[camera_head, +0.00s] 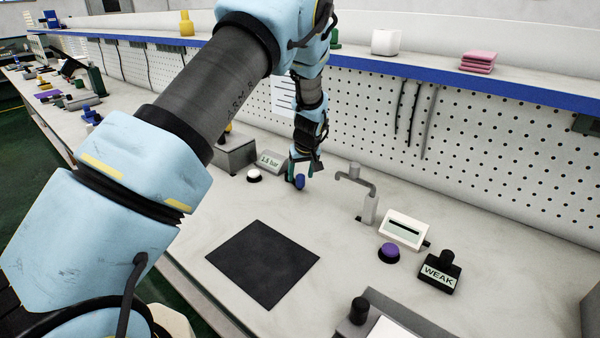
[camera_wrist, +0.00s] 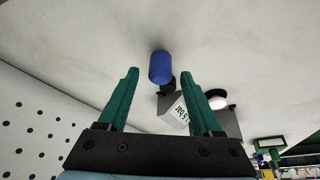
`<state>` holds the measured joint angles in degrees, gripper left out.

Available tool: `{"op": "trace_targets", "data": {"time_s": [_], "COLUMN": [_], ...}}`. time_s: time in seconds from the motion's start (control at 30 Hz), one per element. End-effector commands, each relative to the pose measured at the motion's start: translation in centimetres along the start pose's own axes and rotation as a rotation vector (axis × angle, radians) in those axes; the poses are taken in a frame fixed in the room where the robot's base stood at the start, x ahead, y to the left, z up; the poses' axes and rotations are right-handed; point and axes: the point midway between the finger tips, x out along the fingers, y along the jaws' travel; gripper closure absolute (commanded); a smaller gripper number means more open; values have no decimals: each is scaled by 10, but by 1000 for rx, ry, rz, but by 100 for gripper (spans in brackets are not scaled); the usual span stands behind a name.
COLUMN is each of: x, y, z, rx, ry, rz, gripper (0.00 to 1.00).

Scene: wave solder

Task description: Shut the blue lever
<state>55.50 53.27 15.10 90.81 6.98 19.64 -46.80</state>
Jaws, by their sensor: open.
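The blue lever (camera_wrist: 160,67) shows in the wrist view as a blue rounded handle just beyond and between my green fingertips. In the head view the blue lever (camera_head: 299,181) is small and stands on the bench close to my gripper (camera_head: 309,170). In the wrist view my gripper (camera_wrist: 160,82) is open, with its two fingers apart and nothing between them. I cannot tell whether a finger touches the lever. The lever's base is partly hidden in both views.
A gauge marked "1.5 bar" (camera_head: 271,160) and a white button (camera_head: 254,175) are left of the lever. A grey tap-like fitting (camera_head: 368,205) stands to the right. A purple button (camera_head: 389,252), a "WEAK" stamp (camera_head: 440,272) and a black mat (camera_head: 262,262) are nearer. Pegboard (camera_head: 480,135) lines the back.

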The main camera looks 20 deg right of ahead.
Motion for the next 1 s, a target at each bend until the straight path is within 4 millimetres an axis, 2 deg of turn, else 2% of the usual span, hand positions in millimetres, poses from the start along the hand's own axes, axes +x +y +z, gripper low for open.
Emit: {"op": "trace_targets", "data": {"time_s": [0.2,0.47,1.0], "x": [14,16,15], "y": [-1,0,0], "z": [0,0,0], "rx": [-1,0,0], "ry": [-1,0,0], "rz": [-1,0,0], "gripper": [34,34,93]}}
